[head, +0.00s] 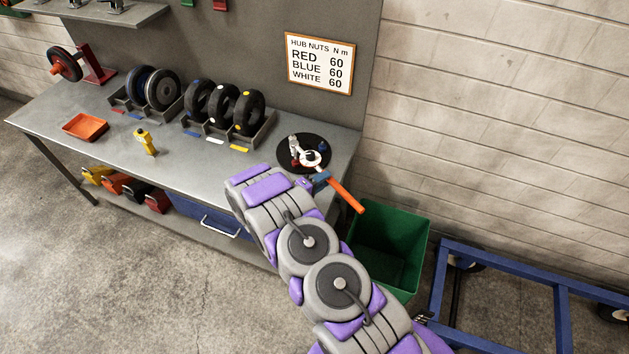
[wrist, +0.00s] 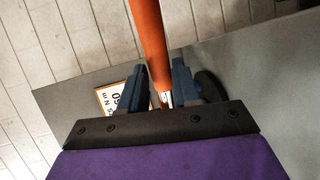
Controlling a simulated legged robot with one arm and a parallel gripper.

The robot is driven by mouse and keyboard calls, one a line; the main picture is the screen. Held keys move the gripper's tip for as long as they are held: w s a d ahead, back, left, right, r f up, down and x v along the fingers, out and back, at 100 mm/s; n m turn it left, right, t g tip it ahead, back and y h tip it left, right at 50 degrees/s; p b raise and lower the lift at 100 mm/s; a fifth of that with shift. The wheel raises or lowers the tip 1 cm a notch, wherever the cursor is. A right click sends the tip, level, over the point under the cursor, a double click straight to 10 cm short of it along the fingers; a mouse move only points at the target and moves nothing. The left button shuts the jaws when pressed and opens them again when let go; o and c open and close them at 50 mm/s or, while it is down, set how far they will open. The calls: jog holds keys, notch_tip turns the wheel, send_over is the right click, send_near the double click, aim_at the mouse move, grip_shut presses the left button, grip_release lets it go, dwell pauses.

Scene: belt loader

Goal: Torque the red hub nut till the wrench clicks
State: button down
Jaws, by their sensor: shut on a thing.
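My gripper (head: 318,181) is at the right end of the bench, by a round black dish (head: 321,143). It is shut on the orange handle of the torque wrench (head: 346,196). In the wrist view the handle (wrist: 148,35) runs between the blue jaws (wrist: 157,65), with a bit of bright shaft below. In the head view, pale metal parts and small red and blue bits show on the dish; I cannot tell the wrench head from them. A wheel (head: 70,62) with a red hub piece (head: 56,68) is on a red stand (head: 97,66) at the far left of the bench.
Racks of wheels (head: 222,106) line the back of the bench. A yellow tool (head: 146,142) and an orange tray (head: 85,127) lie left. The wall sign (head: 320,63) reads RED 60. A green bin (head: 391,240) and blue frame (head: 500,262) stand right. The left floor is clear.

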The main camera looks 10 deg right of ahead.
jog(key=d, duration=0.1)
jog(key=d+n+t+y, duration=0.1)
jog(key=d+t, duration=0.1)
jog(key=shift+w+d+f+n, duration=0.2)
jog(key=shift+w+f+n, duration=0.05)
jog(key=shift+w+n, duration=0.15)
jog(key=w+d+f+n+t+y+b, duration=0.1)
jog(key=w+d+n+t+y+b, duration=0.1)
jog(key=w+d+n+t+y, duration=0.2)
jog(key=shift+w+d+y+b, duration=0.3)
jog(key=shift+d+y, duration=0.2)
jog(key=shift+d, duration=0.4)
jog(key=shift+s, duration=0.15)
dwell(0.4)
jog(key=shift+f+b, duration=0.7)
jog(key=shift+f, duration=0.45)
dwell(0.7)
jog(key=shift+s+a, duration=0.1)
jog(key=shift+a, duration=0.05)
jog(key=shift+s+a+m+g+h+p, duration=0.4)
jog(key=shift+s+a+h, duration=0.15)
jog(key=shift+h, duration=0.15)
